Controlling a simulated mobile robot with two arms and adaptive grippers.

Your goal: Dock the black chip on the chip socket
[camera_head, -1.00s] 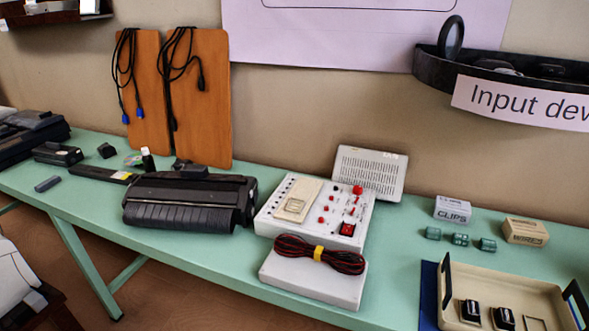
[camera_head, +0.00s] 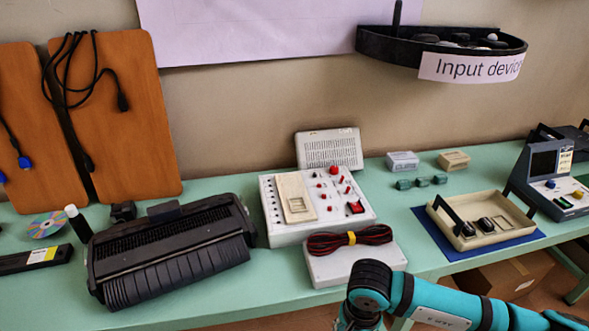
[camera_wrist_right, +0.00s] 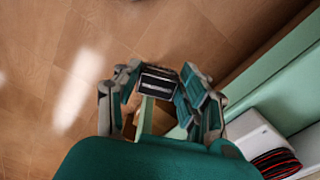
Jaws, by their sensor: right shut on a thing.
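My right gripper (camera_wrist_right: 160,76) is shut on a black chip (camera_wrist_right: 157,88) with a pale strip across it, held over the brown floor in the right wrist view. In the head view my teal right arm comes in at the bottom right; its gripper is out of sight below the frame. The chip socket (camera_head: 297,204) is a square recess on a beige plate on the sloped white console (camera_head: 346,211). It appears empty, and the held chip is apart from it. My left gripper is in neither view.
A white box with a red-black cable coil (camera_head: 349,239) lies in front of the console. A black printer-like device (camera_head: 170,250) stands to its left. A beige tray (camera_head: 447,226) with black chips stands right on a blue mat. Green table is free between console and tray.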

